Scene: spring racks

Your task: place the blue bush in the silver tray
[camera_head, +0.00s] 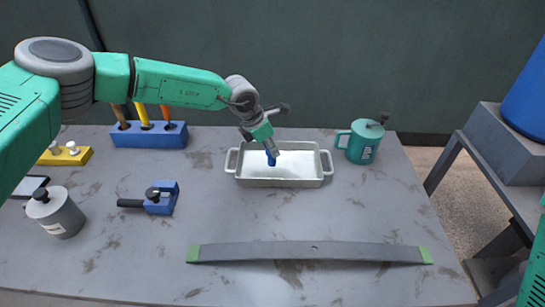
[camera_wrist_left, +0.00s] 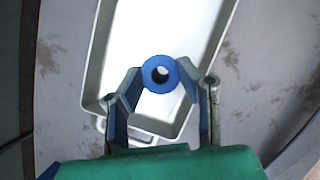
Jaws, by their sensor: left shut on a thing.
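The blue bush (camera_head: 271,159) is a short blue cylinder held above the silver tray (camera_head: 280,183). In the left wrist view the bush (camera_wrist_left: 169,84) shows end-on as a ring with a hole. My left gripper (camera_head: 268,149) is shut on it, one finger on each side, in the left wrist view (camera_wrist_left: 160,74). The silver tray is rectangular with a handle at each end and a white, empty-looking inside. It also shows behind the bush in the left wrist view (camera_wrist_left: 95,62). My right gripper is not in view.
A green mug-like can (camera_head: 364,142) stands right of the tray. A blue block with handled tools (camera_head: 150,136) is at the back left. A blue clamp-like tool (camera_head: 162,198), a grey weight (camera_head: 57,213) and a yellow holder (camera_head: 66,156) are left. A long grey leaf spring (camera_head: 310,251) lies in front.

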